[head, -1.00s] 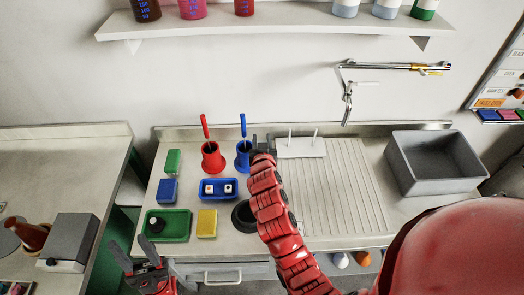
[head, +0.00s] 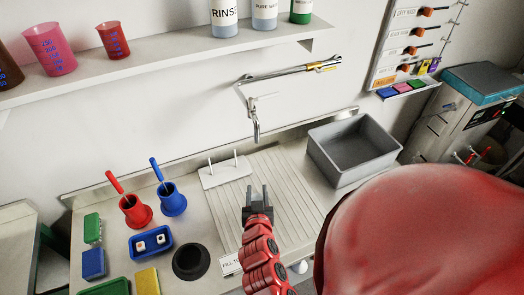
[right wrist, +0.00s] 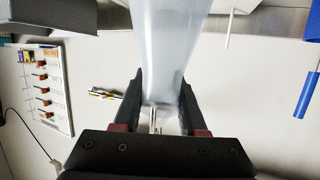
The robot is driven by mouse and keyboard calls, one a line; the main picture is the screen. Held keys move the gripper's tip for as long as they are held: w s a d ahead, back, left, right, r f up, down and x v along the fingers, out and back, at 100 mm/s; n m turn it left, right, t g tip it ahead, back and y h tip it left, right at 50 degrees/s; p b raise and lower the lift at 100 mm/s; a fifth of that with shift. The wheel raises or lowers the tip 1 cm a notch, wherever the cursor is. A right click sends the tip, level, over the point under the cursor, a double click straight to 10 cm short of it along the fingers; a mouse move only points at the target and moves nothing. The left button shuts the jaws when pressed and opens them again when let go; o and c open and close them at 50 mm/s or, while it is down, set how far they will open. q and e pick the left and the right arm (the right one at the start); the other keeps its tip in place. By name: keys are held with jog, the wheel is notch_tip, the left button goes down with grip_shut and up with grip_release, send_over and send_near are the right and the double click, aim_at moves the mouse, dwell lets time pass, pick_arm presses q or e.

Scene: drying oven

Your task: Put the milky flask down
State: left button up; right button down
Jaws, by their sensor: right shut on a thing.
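The milky flask (right wrist: 168,45) shows in the right wrist view as a pale, translucent body between the two black fingers. My right gripper (right wrist: 160,108) is shut on it. In the head view my right gripper (head: 258,190) is over the left part of the ribbed draining board (head: 285,185), in front of the white peg stand (head: 224,174). I cannot make out the flask clearly in the head view, nor tell whether it touches a surface. My left gripper is not in view.
A red holder (head: 136,212) and a blue holder (head: 172,202), each with a brush, a blue tray (head: 150,253) and a dark round opening (head: 190,262) are left of my arm. A grey basin (head: 350,150) stands right. A tap (head: 255,120) hangs behind. The ribbed board's right part is clear.

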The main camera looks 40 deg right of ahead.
jog(key=shift+s+d, duration=0.15)
jog(key=shift+d, duration=0.3)
jog(key=b+x, duration=0.4)
jog(key=x, duration=1.2)
jog(key=shift+w+a+f, duration=0.15)
jog(key=shift+w+f, duration=0.05)
jog(key=shift+f+b, duration=0.15)
jog(key=shift+b, duration=0.15)
jog(key=shift+c, duration=2.3)
grip_release()
